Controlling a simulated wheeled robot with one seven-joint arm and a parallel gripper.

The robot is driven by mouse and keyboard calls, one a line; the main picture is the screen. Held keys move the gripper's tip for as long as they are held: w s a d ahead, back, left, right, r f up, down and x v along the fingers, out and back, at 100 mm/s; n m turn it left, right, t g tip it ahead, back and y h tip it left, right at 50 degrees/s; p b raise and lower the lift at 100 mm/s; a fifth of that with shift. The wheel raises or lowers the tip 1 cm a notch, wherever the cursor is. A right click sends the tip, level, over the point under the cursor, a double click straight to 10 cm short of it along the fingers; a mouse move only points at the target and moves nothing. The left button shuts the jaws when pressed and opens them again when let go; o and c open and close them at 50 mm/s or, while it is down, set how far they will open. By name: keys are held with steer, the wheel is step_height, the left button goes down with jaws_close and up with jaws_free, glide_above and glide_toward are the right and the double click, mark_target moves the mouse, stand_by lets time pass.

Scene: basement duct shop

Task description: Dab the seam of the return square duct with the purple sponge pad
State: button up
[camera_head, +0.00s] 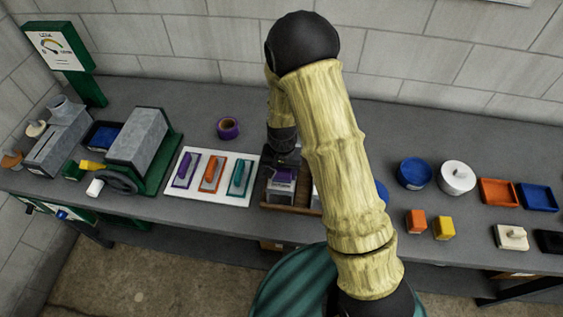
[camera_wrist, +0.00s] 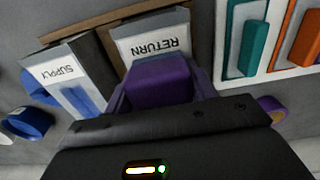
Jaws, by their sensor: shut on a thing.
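My gripper (camera_wrist: 160,95) is shut on the purple sponge pad (camera_wrist: 158,80) in the wrist view. The pad is in front of the return square duct (camera_wrist: 122,36), a box with a white RETURN label, and overlaps the label's lower edge. I cannot tell whether pad and duct touch. The seam is not clearly visible. The supply duct (camera_wrist: 85,60), with a SUPPLY label and a blue strip, stands beside it. In the head view my gripper (camera_head: 283,168) is over the wooden tray (camera_head: 272,207); my arm hides much of the ducts.
A white board (camera_head: 210,188) with purple, orange and teal pieces lies left of the tray. A purple tape roll (camera_head: 228,128) lies behind it. Blue (camera_head: 415,173) and white (camera_head: 457,178) round containers, orange and yellow blocks stand right of my arm. Bare bench lies behind them.

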mark_target(282, 170)
steer(key=shift+s+a, duration=0.1)
steer(key=shift+s, duration=0.25)
step_height(282, 170, up, 3)
steer(key=shift+f+p, duration=0.15)
steer(key=shift+p, duration=0.6)
step_height(282, 170, up, 3)
steer(key=shift+w+f+p, duration=0.1)
steer(key=shift+w+p, duration=0.05)
steer(key=shift+p, duration=1)
steer(key=shift+a+r+p, duration=0.15)
steer(key=shift+r+p, duration=0.4)
steer(key=shift+r, duration=0.15)
steer(key=shift+s+r+p, duration=0.2)
steer(key=shift+r+p, duration=0.15)
steer(key=shift+r, duration=0.25)
steer(key=shift+w+d, duration=0.1)
steer(key=shift+d, duration=0.15)
steer(key=shift+a, duration=0.1)
